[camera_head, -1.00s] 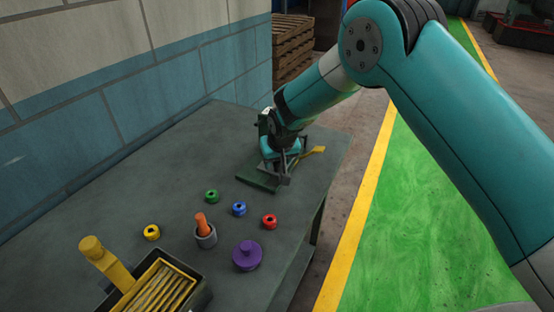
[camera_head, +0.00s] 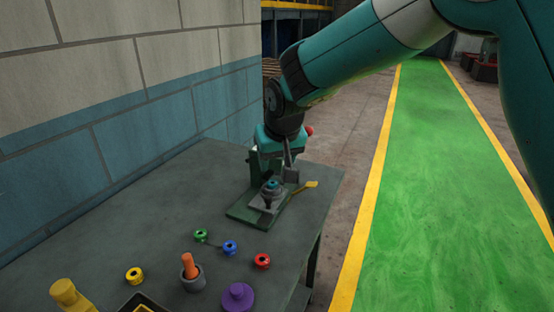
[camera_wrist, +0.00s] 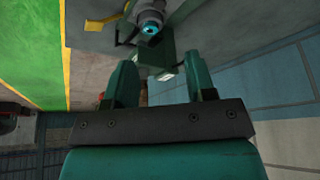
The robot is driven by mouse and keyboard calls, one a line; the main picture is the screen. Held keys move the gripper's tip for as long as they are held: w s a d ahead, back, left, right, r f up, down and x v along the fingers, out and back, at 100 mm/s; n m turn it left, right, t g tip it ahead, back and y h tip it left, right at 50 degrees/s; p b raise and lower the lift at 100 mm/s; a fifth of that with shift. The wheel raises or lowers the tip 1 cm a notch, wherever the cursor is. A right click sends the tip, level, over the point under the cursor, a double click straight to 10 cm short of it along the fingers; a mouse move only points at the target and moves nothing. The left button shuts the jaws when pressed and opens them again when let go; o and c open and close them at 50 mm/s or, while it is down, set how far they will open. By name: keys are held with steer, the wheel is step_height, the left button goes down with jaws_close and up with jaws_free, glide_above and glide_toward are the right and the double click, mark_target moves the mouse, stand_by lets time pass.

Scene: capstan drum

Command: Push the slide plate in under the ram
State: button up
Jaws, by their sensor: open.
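The green press base (camera_head: 243,214) stands near the far end of the grey table. A grey plate (camera_head: 284,200), apparently the slide plate, lies on it with a round grey part and a teal ring (camera_head: 272,184) on top. They also show in the wrist view, the teal ring (camera_wrist: 151,28) at top centre. My gripper (camera_head: 290,172) is open and empty, just above and behind the plate. In the wrist view my gripper (camera_wrist: 158,70) has its two green fingers spread, with the press beyond them. The ram is mostly hidden by my gripper and wrist.
A yellow handle (camera_head: 304,188) lies right of the plate. Green (camera_head: 201,236), blue (camera_head: 230,247), red (camera_head: 262,261) and yellow (camera_head: 134,274) rings, a grey cup (camera_head: 193,280) and a purple knobbed part (camera_head: 238,297) stand nearer. A tiled wall (camera_head: 150,130) bounds the left.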

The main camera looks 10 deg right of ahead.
steer(key=shift+s+r, duration=0.2)
steer(key=shift+r, duration=0.3)
steer(key=shift+c, duration=0.2)
steer(key=shift+n+t+h, duration=0.4)
steer(key=shift+n+h, duration=0.3)
steer(key=a+f+b, duration=0.1)
steer(key=f, duration=0.1)
steer(key=a+f+b, duration=0.1)
steer(key=f+b, duration=0.1)
steer(key=s+a+f+b, duration=0.1)
steer(key=f, duration=0.1)
steer(key=shift+a+f+b, duration=0.1)
steer(key=shift+a+b, duration=0.3)
jaws_close()
steer(key=n+t+h+b, duration=0.2)
steer(key=b, duration=0.1)
glide_toward(264, 209)
steer(key=f, duration=0.1)
steer(key=w+a+f, duration=0.1)
steer(key=f, duration=0.1)
steer(key=a+f, duration=0.1)
steer(key=f, duration=0.1)
steer(key=shift+w, duration=0.2)
steer(key=w+d, duration=0.1)
steer(key=w+d+p, duration=0.1)
steer(key=shift+d+f, duration=0.15)
steer(key=shift+d, duration=0.15)
steer(key=shift+w+d+f, duration=0.1)
steer(key=shift+w+d, duration=0.15)
steer(key=shift+d, duration=0.1)
